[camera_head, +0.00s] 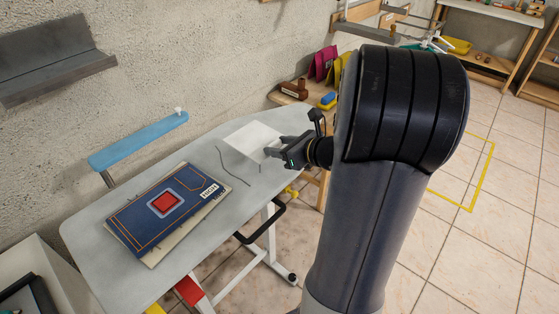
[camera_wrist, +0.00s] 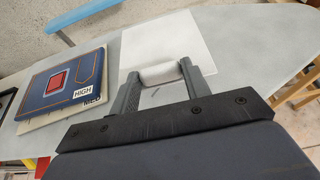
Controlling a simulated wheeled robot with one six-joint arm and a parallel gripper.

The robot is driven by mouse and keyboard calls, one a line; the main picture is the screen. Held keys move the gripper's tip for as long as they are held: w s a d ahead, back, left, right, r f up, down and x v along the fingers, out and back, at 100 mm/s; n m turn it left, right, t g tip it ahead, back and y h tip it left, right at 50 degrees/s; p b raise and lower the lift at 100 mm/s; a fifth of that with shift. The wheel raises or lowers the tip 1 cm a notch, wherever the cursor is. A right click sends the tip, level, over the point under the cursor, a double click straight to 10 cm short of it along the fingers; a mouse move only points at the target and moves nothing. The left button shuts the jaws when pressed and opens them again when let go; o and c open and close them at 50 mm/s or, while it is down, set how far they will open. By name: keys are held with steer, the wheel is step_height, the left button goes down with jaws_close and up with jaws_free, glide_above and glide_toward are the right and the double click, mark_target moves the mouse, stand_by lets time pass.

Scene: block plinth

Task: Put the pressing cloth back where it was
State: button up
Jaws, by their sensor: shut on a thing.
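The pressing cloth (camera_head: 252,137) is a thin white sheet on the grey ironing board, towards its far, narrower end. In the wrist view the cloth (camera_wrist: 168,40) spreads out flat beyond my fingers, with a thick white fold at its near edge. My gripper (camera_head: 274,153) is at the cloth's right edge in the head view. In the wrist view my gripper (camera_wrist: 160,76) is shut on that fold, with one finger at each end of it. Whether the cloth touches the board everywhere is hard to tell.
The ironing board (camera_head: 100,230) holds a stack of flat pieces, topped by a blue panel (camera_head: 135,222) labelled HIGH with a red square. A blue sleeve board (camera_head: 140,140) stands behind. A low wooden shelf (camera_head: 290,97) with small items is beyond. Bare board separates stack and cloth.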

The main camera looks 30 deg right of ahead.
mark_target(280, 173)
step_height(280, 173, down, 7)
steer(key=shift+r+b, duration=0.15)
steer(key=shift+b, duration=0.4)
steer(key=shift+f, duration=0.2)
steer(key=o, duration=1)
steer(key=shift+r, duration=0.1)
steer(key=shift+s+d+r, duration=0.1)
steer(key=shift+s+r, duration=0.05)
steer(key=shift+r, duration=0.1)
steer(key=p+v, duration=0.1)
steer(key=v, duration=1)
steer(key=shift+s, duration=0.35)
